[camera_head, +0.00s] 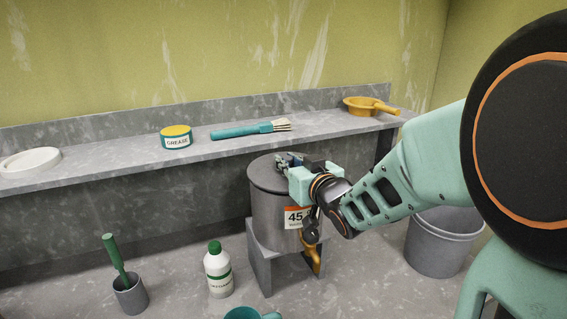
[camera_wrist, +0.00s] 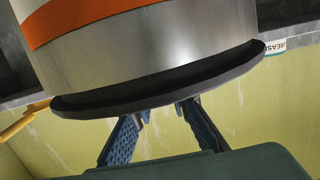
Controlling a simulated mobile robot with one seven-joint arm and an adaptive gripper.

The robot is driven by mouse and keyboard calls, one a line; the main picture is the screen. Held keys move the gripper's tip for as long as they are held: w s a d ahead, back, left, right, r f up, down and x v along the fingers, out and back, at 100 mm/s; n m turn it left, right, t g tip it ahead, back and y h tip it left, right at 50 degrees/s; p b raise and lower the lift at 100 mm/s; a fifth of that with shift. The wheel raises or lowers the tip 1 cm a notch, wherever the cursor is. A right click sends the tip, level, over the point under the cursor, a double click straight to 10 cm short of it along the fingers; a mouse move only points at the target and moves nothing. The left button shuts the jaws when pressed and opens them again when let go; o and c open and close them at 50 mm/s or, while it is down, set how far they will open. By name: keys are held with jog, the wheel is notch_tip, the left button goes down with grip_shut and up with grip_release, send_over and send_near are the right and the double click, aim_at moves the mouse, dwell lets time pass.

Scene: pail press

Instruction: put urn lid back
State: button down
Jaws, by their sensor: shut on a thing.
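The urn (camera_head: 268,212) is a grey metal cylinder with an orange and white "45" label. Its dark grey round lid (camera_head: 266,178) lies across the top of it. My gripper (camera_head: 287,162) is at the middle of the lid's top, shut on the lid. In the wrist view the urn body (camera_wrist: 200,50) appears upside down, with the lid's dark rim (camera_wrist: 110,107) along it. A dark band shows between body and rim; I cannot tell if the lid sits fully flush. The gripped part is hidden behind the rim, where my two fingers (camera_wrist: 165,110) converge.
The urn stands on a grey stand (camera_head: 259,262), with an orange tap handle (camera_head: 312,255). The shelf behind holds a grease tin (camera_head: 176,138), a teal brush (camera_head: 242,131) and an orange pan (camera_head: 358,106). A bottle (camera_head: 218,273), brush pot (camera_head: 130,295) and grey bucket (camera_head: 440,245) stand around.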

jog(key=shift+s+d, duration=0.1)
jog(key=shift+d, duration=0.05)
jog(key=shift+f+b, duration=0.35)
jog(key=shift+b, duration=0.05)
jog(key=c, duration=1.8)
grip_release()
jog(key=shift+c, duration=0.2)
